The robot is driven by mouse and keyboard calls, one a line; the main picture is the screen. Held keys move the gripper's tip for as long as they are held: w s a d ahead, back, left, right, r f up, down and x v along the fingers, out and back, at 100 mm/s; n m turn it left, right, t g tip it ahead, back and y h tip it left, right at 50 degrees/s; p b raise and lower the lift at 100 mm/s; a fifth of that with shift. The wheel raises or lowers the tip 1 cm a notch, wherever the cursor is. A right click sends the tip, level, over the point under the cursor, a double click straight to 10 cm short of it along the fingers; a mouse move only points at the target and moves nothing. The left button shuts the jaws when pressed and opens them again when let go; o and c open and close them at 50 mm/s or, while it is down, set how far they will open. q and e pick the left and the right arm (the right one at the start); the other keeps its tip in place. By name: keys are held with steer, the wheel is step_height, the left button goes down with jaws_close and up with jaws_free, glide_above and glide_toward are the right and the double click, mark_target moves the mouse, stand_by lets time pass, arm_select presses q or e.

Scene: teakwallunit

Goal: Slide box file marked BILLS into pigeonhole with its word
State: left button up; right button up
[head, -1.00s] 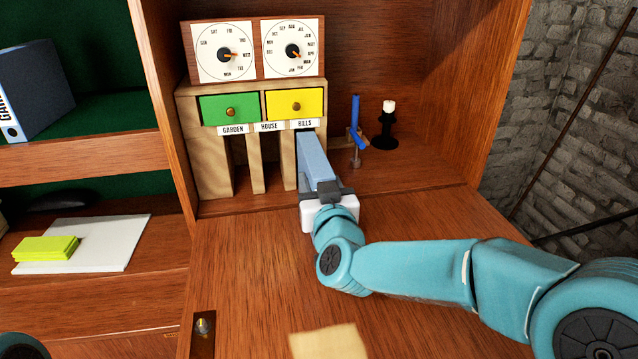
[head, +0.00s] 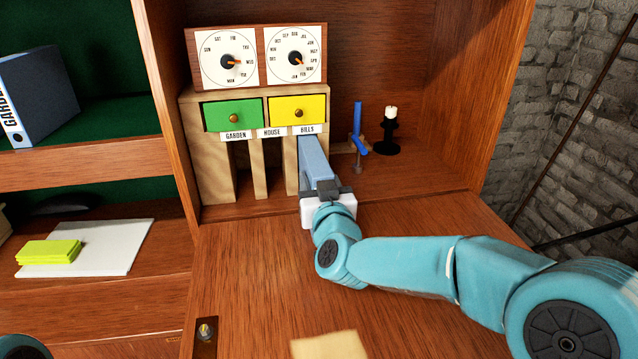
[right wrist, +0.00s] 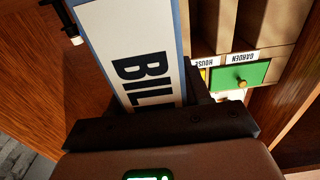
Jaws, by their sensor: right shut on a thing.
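The blue box file (head: 315,164) is in my right gripper (head: 326,190), which is shut on its near end. In the right wrist view the file (right wrist: 130,50) shows a white label reading "BIL", the rest hidden by the gripper (right wrist: 160,120). In the head view the file's far end is at the opening under the BILLS label (head: 307,129), the rightmost pigeonhole of the wooden unit (head: 217,165). How deep it sits inside is hard to tell. My left gripper is not in view.
A blue stand-like item (head: 357,125) and a black candlestick (head: 388,135) stand right of the unit. Green (head: 250,113) and yellow (head: 283,110) drawers sit above the pigeonholes. The GARDEN file (head: 45,95) is on the left shelf. The flap in front is mostly clear.

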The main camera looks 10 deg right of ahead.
steer(key=shift+w+r+p, duration=0.1)
steer(key=shift+w+p, duration=0.8)
steer(key=shift+w, duration=1.75)
steer(key=shift+w+p, duration=1.05)
steer(key=shift+w, duration=0.95)
steer(key=o, duration=1.3)
steer(key=s+p, duration=0.1)
steer(key=s, duration=1.5)
steer(key=shift+s, duration=0.15)
steer(key=shift+f, duration=0.2)
